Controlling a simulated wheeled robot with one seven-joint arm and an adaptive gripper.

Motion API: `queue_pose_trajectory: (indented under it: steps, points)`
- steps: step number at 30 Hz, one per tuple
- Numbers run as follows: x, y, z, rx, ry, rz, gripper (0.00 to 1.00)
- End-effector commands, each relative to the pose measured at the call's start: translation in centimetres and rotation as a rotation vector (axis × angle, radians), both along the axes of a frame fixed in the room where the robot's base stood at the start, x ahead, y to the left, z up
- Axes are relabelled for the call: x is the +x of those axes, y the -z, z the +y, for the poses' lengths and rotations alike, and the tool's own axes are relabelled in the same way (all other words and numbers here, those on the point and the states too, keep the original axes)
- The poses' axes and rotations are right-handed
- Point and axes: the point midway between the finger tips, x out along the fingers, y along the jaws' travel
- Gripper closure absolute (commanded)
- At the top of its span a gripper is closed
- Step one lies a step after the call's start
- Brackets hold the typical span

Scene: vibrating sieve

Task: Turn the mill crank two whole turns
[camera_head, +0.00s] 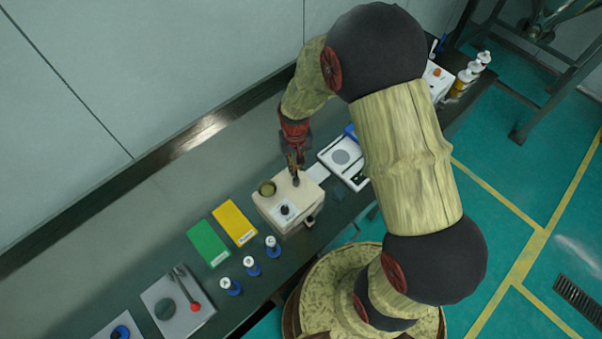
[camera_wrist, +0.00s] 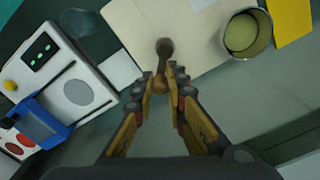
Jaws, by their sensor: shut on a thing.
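The crank is a dark arm (camera_wrist: 164,50) with a brown knob (camera_wrist: 160,84). My gripper (camera_wrist: 161,88) is shut on the crank knob, its fingers on both sides of it. In the head view my gripper (camera_head: 294,172) is above the mill's back right corner.
A white scale (camera_head: 345,158) stands right of the mill, with a blue item beside it. Yellow (camera_head: 235,223) and green (camera_head: 208,243) mats and several small blue-based bottles (camera_head: 251,266) lie to the left. A grey plate with a red-knobbed lever (camera_head: 178,303) is farther left. The wall runs behind the bench.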

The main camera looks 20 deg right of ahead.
Motion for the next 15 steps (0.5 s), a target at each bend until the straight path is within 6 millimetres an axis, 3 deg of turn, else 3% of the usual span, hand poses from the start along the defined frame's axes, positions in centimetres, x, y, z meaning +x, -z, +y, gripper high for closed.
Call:
queue_pose_trajectory:
  steps: [3,15]
  points:
    - [-0.86,0.29,-0.62,0.0,0.002,0.015,0.98]
    - [-0.84,0.24,-0.91,0.001,0.001,0.012,0.98]
